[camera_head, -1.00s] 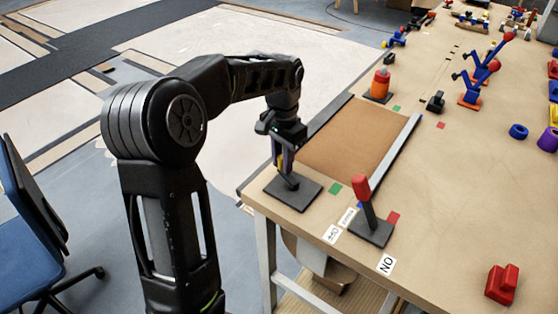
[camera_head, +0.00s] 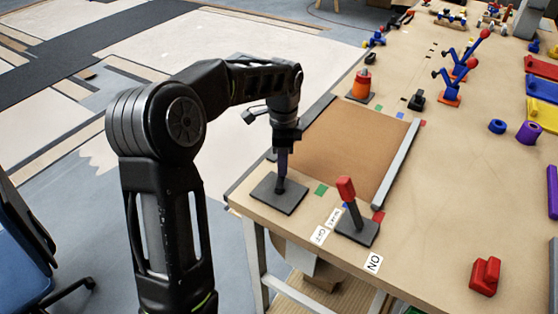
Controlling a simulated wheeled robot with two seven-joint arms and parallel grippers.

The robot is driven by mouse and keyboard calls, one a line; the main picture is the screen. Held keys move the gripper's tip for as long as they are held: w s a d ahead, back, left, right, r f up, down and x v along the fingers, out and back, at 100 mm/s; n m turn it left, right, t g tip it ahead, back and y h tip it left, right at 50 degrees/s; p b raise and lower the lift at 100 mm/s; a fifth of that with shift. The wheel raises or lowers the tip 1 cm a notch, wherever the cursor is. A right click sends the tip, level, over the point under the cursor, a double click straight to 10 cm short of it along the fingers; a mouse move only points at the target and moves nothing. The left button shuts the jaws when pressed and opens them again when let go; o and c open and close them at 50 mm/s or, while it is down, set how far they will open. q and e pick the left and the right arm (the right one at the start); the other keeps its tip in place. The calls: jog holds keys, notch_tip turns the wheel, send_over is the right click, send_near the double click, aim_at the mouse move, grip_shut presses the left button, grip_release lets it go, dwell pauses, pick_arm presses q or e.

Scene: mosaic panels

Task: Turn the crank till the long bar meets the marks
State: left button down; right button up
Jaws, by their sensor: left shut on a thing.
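The long bar (camera_head: 396,165) is grey and lies along the right side of a brown panel (camera_head: 345,150). Its near end is beside a red mark (camera_head: 378,216), and its far end is beside another red mark (camera_head: 423,123). Green (camera_head: 321,190) and blue (camera_head: 401,115) marks lie to the left of the bar's ends. My left gripper (camera_head: 283,150) points down at the panel's near left corner. It is shut on an upright purplish handle, taken to be the crank (camera_head: 282,170), above a dark base plate (camera_head: 277,198). The gripper hides the crank's top. My right gripper is out of view.
A red-topped lever (camera_head: 347,189) on a dark base stands close right of the crank, near ON and OFF labels. An orange knob (camera_head: 361,86) stands behind the panel. A red block (camera_head: 485,276) lies front right. Blue-orange levers (camera_head: 453,85) stand farther back.

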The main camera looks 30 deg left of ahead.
pick_arm(q)
jog(key=shift+w+d+r+m, duration=0.1)
jog(key=shift+m, duration=0.2)
jog(key=c, duration=1.2)
grip_release()
notch_tip(320, 180, up, 8)
jog(key=shift+f+b, duration=0.15)
jog(key=shift+b, duration=0.15)
